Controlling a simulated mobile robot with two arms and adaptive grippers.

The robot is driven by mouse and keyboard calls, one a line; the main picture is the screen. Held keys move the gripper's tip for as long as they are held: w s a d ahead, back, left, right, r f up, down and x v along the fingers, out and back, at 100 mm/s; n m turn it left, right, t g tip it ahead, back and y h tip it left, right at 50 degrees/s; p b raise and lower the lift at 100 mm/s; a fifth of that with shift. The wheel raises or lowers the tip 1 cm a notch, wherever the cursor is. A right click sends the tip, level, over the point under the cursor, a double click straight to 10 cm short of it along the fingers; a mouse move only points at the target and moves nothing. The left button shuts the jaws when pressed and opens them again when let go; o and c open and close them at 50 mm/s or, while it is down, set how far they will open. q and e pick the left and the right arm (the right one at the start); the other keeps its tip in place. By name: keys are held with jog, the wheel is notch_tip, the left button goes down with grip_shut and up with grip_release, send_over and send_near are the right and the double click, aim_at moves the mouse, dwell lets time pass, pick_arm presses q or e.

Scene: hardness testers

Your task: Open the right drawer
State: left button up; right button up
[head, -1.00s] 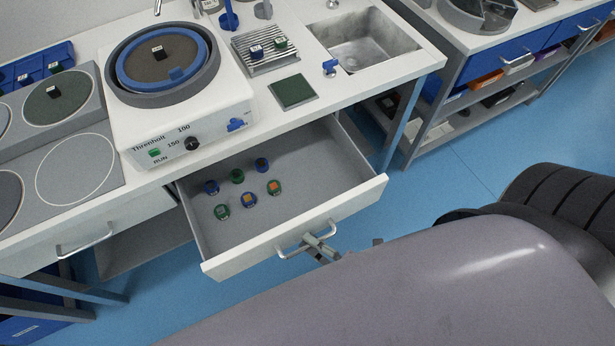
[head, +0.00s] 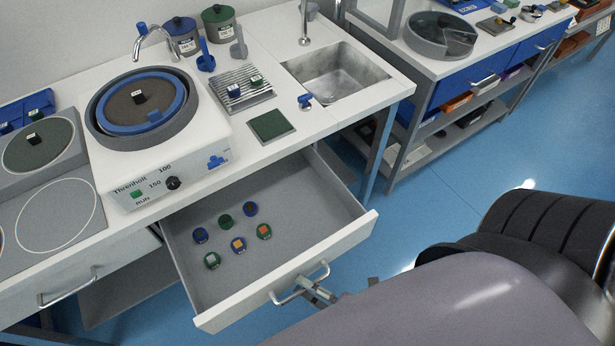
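The right drawer (head: 349,235) is pulled well out from under the white bench, with its inside showing. My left gripper is not in view.
The left drawer (head: 40,285) is shut. On the bench (head: 230,160) stand a grinder (head: 160,185), a striped rack (head: 243,95), a green pad (head: 271,125) and a sink (head: 335,72). A second bench with blue drawers (head: 470,80) stands at the right. Blue floor (head: 440,210) lies clear between.

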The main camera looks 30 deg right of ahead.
jog(key=shift+s, duration=0.15)
jog(key=v, duration=1.1)
jog(key=shift+s+d, duration=0.25)
jog(key=shift+s, duration=0.05)
